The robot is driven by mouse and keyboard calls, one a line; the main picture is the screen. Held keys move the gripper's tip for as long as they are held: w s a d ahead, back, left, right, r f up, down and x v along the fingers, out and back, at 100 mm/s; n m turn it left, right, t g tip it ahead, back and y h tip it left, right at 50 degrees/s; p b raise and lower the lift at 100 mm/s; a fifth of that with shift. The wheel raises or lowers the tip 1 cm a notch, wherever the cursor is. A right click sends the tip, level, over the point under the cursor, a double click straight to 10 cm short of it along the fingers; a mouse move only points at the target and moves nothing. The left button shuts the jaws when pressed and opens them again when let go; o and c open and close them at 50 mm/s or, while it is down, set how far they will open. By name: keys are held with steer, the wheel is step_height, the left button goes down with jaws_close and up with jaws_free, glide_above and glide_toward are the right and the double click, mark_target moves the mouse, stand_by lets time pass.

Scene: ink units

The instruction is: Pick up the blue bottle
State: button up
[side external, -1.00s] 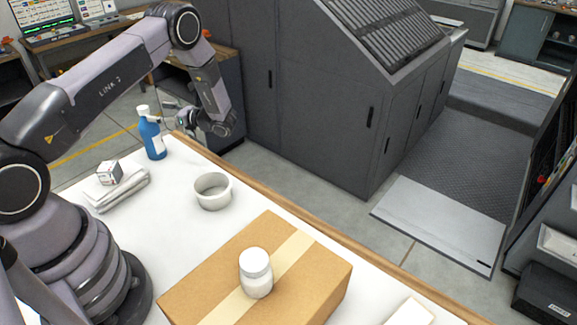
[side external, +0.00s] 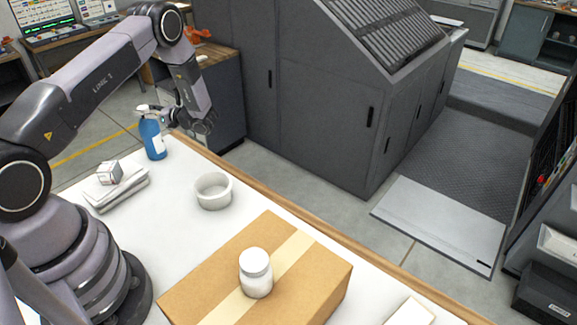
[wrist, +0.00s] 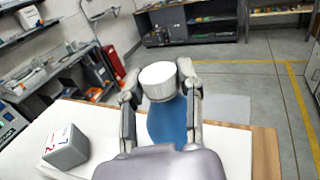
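The blue bottle (side external: 153,140) with a white spray top stands upright near the far left corner of the white table in the side view. In the wrist view, its white top (wrist: 158,80) and blue body (wrist: 168,122) show between the two fingers of my gripper (wrist: 159,74). My gripper (side external: 168,116) is beside the bottle's upper part in the side view. The fingers are spread, one on each side of the bottle. Whether either finger touches it is hard to tell. The lower part of the bottle is hidden by my gripper's body in the wrist view.
A cardboard box (side external: 205,290) with a white jar (side external: 256,272) stands nearer. The table's wooden edge (side external: 300,207) runs close behind the bottle.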

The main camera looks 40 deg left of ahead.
jaws_close()
steer(key=shift+r, duration=0.1)
